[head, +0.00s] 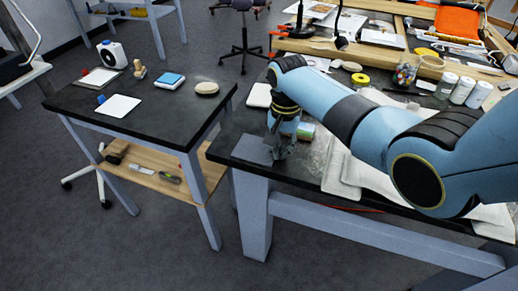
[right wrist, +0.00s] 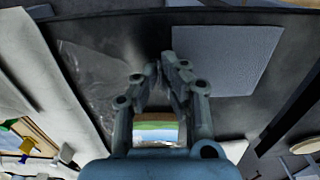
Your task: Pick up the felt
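A flat grey-blue square, which looks like the felt (head: 253,150), lies at the near left corner of the dark right-hand table. In the right wrist view the felt (right wrist: 228,58) lies flat, right of the fingers. My right gripper (head: 281,152) points down at the felt's right edge, close to the tabletop. In the right wrist view my right gripper (right wrist: 161,65) has its fingertips almost together, with nothing seen between them. One finger overlaps the felt's edge; I cannot tell if it touches. My left gripper is not in view.
A coloured block (head: 306,131) stands just behind my right gripper. Clear crumpled sheet (right wrist: 95,75) lies beside it. A white pad (head: 258,95) lies further back. Jars (head: 463,90) and a yellow roll (head: 360,80) are at the back. A gap separates the left table (head: 165,122).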

